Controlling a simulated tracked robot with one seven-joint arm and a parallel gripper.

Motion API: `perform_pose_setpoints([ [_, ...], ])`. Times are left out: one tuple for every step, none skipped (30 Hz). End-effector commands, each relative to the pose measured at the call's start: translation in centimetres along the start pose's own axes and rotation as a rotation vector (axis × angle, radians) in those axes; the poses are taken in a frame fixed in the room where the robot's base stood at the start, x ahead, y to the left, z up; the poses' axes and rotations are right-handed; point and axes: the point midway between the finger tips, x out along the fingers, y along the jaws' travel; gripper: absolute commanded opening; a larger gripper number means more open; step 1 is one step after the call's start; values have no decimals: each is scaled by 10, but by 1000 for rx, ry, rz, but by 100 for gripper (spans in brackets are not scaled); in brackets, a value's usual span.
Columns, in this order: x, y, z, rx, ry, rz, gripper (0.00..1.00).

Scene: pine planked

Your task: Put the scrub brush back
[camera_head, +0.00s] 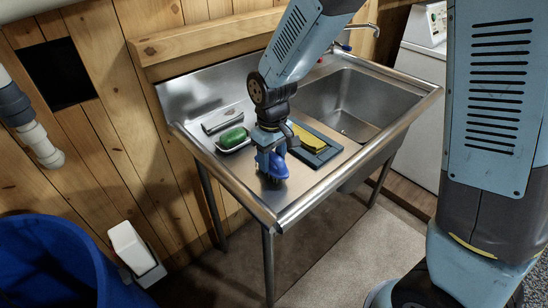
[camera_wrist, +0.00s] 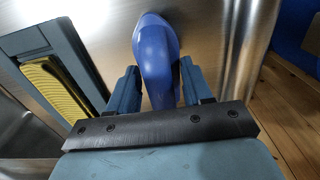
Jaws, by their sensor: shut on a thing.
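The blue scrub brush (camera_head: 277,167) is at the left drainboard of the steel sink unit (camera_head: 255,190), low over the metal or touching it; I cannot tell which. In the wrist view, the smooth blue body of the brush (camera_wrist: 155,50) lies between my two fingers. My gripper (camera_head: 268,156) points down over the drainboard and is shut on the brush. In the wrist view my gripper (camera_wrist: 158,76) has one finger on each side of it. The bristles are hidden.
A dark blue-grey tray with a yellow sponge (camera_head: 305,141) lies just right of my gripper. A green sponge in a white dish (camera_head: 232,139) and a grey item (camera_head: 220,120) lie left and behind. The basin (camera_head: 345,105) is farther right. The drainboard's front is clear.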

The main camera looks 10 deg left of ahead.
Motion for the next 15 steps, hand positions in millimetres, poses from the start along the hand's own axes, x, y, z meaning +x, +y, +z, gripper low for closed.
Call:
perform_pose_setpoints([
  [1, 0, 0, 0, -1, 0, 6],
  [2, 0, 0, 0, -1, 0, 6],
  [2, 0, 0, 0, -1, 0, 52],
  [2, 0, 0, 0, -1, 0, 55],
  [2, 0, 0, 0, -1, 0, 57],
  [2, 0, 0, 0, -1, 0, 61],
  [2, 0, 0, 0, -1, 0, 64],
  [2, 0, 0, 0, -1, 0, 67],
  [2, 0, 0, -1, -1, 0, 71],
  [2, 0, 0, -1, -1, 0, 74],
  [2, 0, 0, -1, -1, 0, 75],
  [2, 0, 0, -1, -1, 0, 75],
  [2, 0, 0, -1, -1, 0, 75],
  [2, 0, 0, -1, -1, 0, 75],
  [2, 0, 0, -1, -1, 0, 75],
])
